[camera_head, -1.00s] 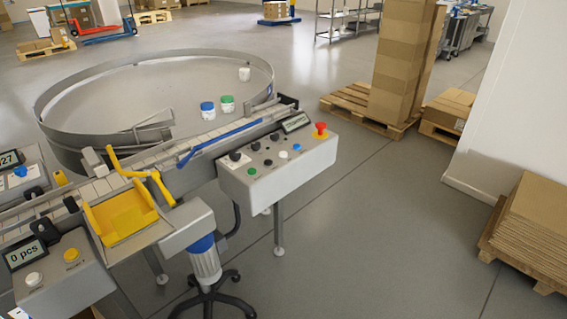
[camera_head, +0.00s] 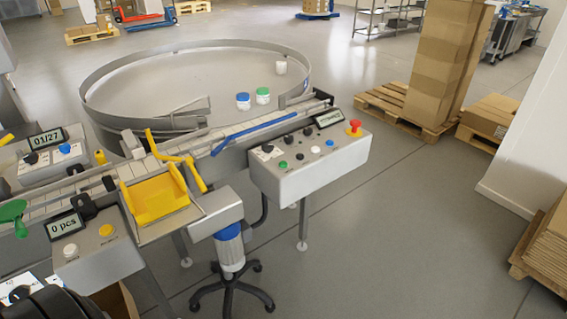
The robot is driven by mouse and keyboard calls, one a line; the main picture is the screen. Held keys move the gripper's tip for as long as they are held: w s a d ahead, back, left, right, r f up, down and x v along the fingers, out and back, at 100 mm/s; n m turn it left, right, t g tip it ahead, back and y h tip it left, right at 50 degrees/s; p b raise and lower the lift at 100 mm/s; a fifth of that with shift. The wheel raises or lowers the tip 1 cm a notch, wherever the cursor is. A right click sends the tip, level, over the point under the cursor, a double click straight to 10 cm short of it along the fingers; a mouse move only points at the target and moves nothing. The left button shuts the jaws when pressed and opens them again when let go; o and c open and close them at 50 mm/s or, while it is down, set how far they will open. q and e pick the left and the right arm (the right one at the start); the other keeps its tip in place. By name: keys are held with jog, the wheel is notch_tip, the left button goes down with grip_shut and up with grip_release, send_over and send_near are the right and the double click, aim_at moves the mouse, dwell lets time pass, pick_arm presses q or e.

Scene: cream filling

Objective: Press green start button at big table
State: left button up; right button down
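The big round table (camera_head: 120,83) with a raised metal rim stands at the back left. A grey control box (camera_head: 320,168) is mounted beside the conveyor near its right side. A small green button (camera_head: 283,165) sits on the left part of the box's sloped face, in plain sight. Black knobs, a white button (camera_head: 329,143), a blue button (camera_head: 316,151) and a red mushroom button (camera_head: 354,127) share that face. A small display (camera_head: 329,119) is on top; its text is too small to read surely.
A conveyor with a yellow chute (camera_head: 155,200) and a second control box (camera_head: 92,250) reading "0 pcs" stand at left. A wheeled stand (camera_head: 229,262) is below. Pallets with cardboard (camera_head: 441,70) are at right. The grey floor in front of the box is clear.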

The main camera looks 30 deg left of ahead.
pick_arm(q)
grip_shut()
jog(key=shift+a, duration=0.1)
dwell(1.4)
